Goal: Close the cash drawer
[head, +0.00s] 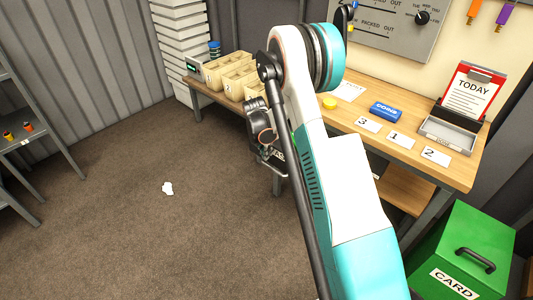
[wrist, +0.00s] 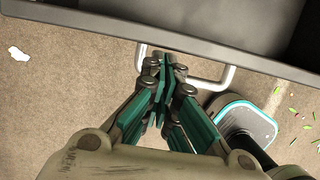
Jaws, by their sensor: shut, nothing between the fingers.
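The cash drawer (wrist: 200,38) shows at the top of the wrist view as a dark grey wall with part of its hollow inside behind it, so it stands open. Its silver bar handle (wrist: 229,80) sticks out from the front. My gripper (wrist: 166,62) is shut and empty. Its fingertips overlap the handle in the picture, close to the drawer front; I cannot tell whether they touch. In the head view my arm hides most of the drawer, and only part of a white label (head: 279,155) shows beside my gripper (head: 268,152).
A green CARD bin (head: 460,250) stands at right, a shelf (head: 40,140) at left.

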